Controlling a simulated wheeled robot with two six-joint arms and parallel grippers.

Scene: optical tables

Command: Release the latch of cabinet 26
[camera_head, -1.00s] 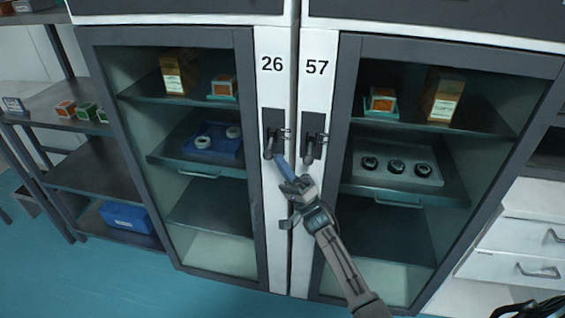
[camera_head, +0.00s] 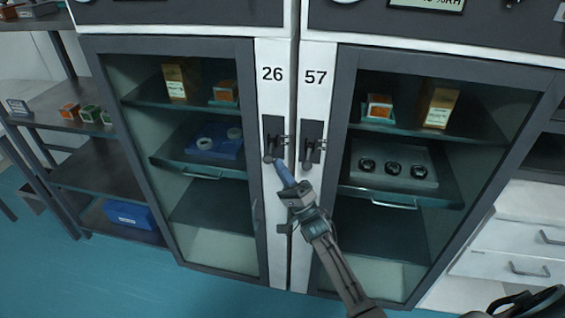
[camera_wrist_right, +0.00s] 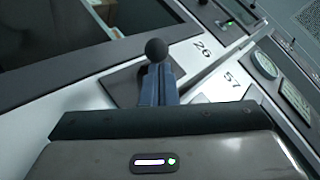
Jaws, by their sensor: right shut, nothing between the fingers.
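Cabinet 26 (camera_head: 245,150) is the left glass-fronted cabinet, with its door shut. Its latch (camera_head: 272,141) is a dark plate with a ball-ended handle on the white strip below the number 26. My right gripper (camera_head: 280,166) is shut, with its blue fingertips just below the latch's ball end. In the right wrist view the blue fingers (camera_wrist_right: 158,86) point at the dark ball (camera_wrist_right: 156,49) of the latch, which shows right beyond the tips. Whether they touch it I cannot tell. My left gripper is not in view.
Cabinet 57 (camera_head: 430,225) stands directly to the right, its similar latch (camera_head: 311,143) close beside my gripper. Open shelves (camera_head: 100,172) stand at the left, and white drawers (camera_head: 510,240) at the right. The floor (camera_head: 100,275) in front is clear.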

